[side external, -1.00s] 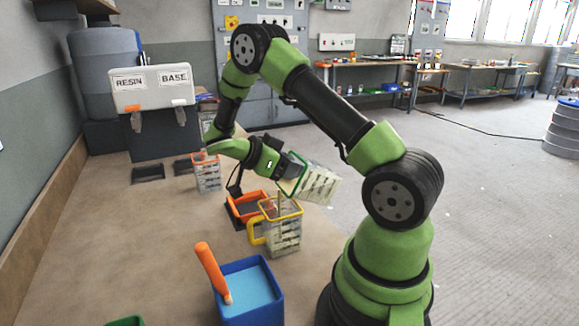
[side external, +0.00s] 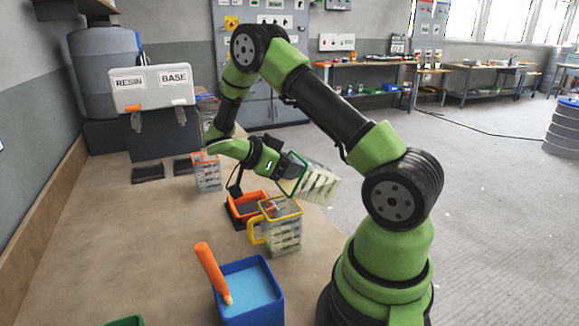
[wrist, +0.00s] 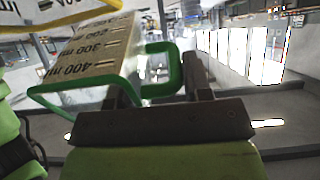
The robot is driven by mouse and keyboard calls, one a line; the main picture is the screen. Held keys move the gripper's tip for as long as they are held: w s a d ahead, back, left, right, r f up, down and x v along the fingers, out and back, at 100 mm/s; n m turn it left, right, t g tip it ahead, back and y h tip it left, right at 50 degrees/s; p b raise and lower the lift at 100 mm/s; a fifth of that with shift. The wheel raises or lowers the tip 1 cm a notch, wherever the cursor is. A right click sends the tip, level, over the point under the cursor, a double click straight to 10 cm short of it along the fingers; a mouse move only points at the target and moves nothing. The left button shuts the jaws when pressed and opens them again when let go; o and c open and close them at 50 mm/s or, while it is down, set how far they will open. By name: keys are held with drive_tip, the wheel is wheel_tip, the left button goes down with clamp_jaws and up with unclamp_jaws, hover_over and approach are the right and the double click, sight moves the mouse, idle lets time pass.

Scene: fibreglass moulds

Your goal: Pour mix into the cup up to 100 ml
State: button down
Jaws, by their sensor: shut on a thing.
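My gripper (side external: 297,168) is shut on the green handle of a clear measuring jug (side external: 320,183) with a green rim. The jug is held tilted in the air, its rim towards the lower left, above and right of a clear cup with a yellow rim and handle (side external: 284,233). That cup stands upright on the bench. In the wrist view my gripper (wrist: 160,82) has the green handle between its fingers, and the jug (wrist: 105,55) shows 300 and 400 ml marks. I cannot make out a pouring stream or the level in the cup.
An orange open tray (side external: 238,213) on a dark base sits just behind the yellow cup. An orange-rimmed clear jug (side external: 208,178) stands farther back. A blue tub (side external: 252,300) with an orange-handled tool is in front. The RESIN and BASE dispenser (side external: 153,88) stands back left.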

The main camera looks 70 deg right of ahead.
drive_tip(key=shift+r+t+y, duration=0.25)
drive_tip(key=shift+t+y, duration=0.7)
drive_tip(key=shift+t, duration=0.05)
drive_tip(key=shift+r+t+y, duration=0.25)
drive_tip(key=shift+t+y, duration=0.7)
drive_tip(key=shift+t, duration=0.05)
drive_tip(key=r+t+y, duration=0.2)
drive_tip(key=t+y, duration=0.2)
drive_tip(key=shift+s+d+r+y, duration=0.2)
drive_tip(key=shift+r+y, duration=0.1)
drive_tip(key=shift+r, duration=0.1)
